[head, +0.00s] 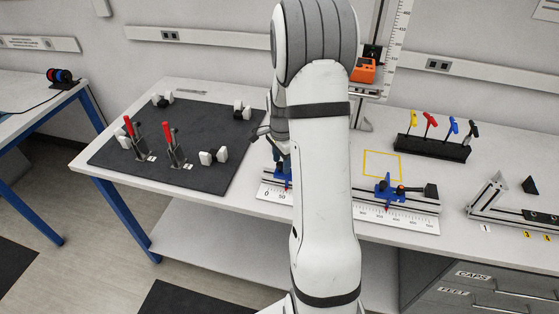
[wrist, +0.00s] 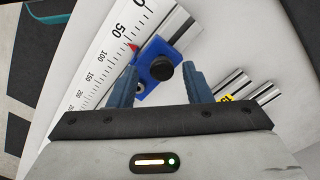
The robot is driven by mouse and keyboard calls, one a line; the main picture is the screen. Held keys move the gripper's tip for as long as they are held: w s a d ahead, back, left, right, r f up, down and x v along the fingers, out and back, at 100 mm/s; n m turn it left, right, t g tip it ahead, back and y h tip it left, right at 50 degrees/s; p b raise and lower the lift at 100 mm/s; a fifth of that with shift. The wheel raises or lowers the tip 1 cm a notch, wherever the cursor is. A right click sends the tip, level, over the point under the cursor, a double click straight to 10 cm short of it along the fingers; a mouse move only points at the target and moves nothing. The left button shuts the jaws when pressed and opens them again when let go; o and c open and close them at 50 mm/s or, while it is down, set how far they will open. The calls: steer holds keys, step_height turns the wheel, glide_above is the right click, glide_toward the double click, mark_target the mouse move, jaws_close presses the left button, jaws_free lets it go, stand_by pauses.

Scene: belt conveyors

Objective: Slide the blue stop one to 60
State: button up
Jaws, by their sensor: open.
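In the wrist view a blue stop (wrist: 151,72) with a black knob (wrist: 162,69) sits on a metal rail beside a white scale (wrist: 97,77). Its red pointer (wrist: 132,47) is a little past the 50 mark, on the 100 side; the exact value is not readable. My gripper (wrist: 160,72) is open, with one finger on each side of the stop as seen here. I cannot tell whether either finger touches it. In the head view this stop (head: 281,174) is at the scale's low end, partly hidden by my arm.
A second blue stop (head: 390,191) stands further right on the rail. A yellow outlined square (head: 382,152) lies behind it. A dark mat (head: 190,130) with red-handled clamps (head: 170,135) is on the left. A black rack of coloured-handled tools (head: 432,148) is at the back right.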

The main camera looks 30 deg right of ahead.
steer(key=shift+r+b, duration=0.7)
steer(key=shift+r, duration=3.2)
